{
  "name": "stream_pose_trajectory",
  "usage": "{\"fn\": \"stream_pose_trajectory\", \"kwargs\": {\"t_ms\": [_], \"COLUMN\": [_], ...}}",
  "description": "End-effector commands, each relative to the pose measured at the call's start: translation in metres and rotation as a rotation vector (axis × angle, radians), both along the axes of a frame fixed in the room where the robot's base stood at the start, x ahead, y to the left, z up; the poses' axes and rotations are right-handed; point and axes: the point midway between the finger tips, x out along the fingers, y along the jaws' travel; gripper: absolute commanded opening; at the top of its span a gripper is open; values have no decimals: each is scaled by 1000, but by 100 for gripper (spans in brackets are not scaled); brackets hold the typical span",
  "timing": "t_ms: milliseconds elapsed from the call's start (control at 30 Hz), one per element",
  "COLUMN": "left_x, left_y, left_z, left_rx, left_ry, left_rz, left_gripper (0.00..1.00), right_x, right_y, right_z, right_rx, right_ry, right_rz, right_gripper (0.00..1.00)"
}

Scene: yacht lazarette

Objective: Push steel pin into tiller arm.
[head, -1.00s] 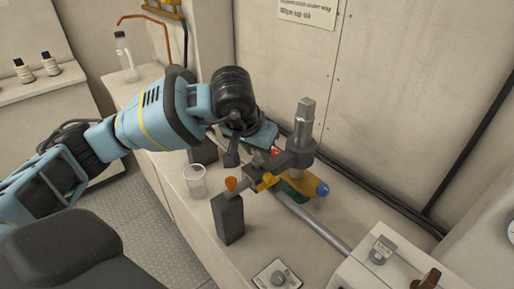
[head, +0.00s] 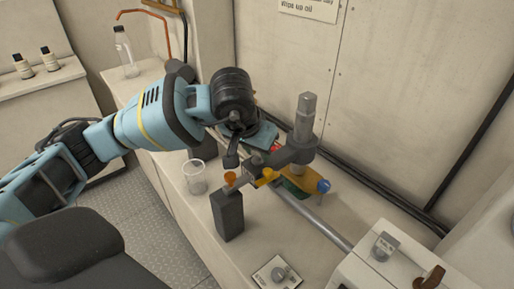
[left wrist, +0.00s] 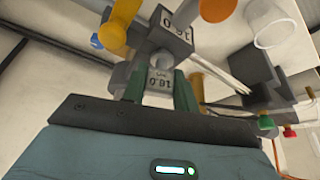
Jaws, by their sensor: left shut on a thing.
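The dark grey tiller arm (head: 292,153) is clamped around an upright grey post (head: 304,120) and reaches down to the left. A yellow knob (head: 264,178) and an orange knob (head: 230,178) show near its outer end. My left gripper (left wrist: 158,80) is behind the tiller arm in the head view, its fingertips mostly hidden there. In the left wrist view its green fingers are shut on a small grey block (left wrist: 160,82) marked with what looks like 18.0. I cannot pick out the steel pin with certainty.
A grey rod (head: 315,220) runs to a white box (head: 375,260) at front right. The wall is close behind.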

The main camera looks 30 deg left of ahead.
Motion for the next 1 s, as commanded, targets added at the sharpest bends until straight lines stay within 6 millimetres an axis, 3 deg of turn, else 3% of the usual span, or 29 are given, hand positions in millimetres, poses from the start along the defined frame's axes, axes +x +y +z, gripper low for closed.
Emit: {"fn": "stream_pose_trajectory", "kwargs": {"t_ms": [433, 467, 633, 1000], "left_x": [0, 0, 0, 0], "left_y": [0, 0, 0, 0], "left_z": [-1, -1, -1, -2], "left_rx": [0, 0, 0, 0], "left_ry": [-1, -1, -1, 1], "left_rz": [0, 0, 0, 0], "left_gripper": [3, 31, 54, 54], "right_x": [-5, -5, -2, 4], "right_y": [0, 0, 0, 0], "right_z": [-2, -2, -1, 0], "right_rx": [0, 0, 0, 0], "right_ry": [10, 9, 4, -6], "right_rz": [1, 0, -1, 1], "right_gripper": [36, 36, 36, 36]}}
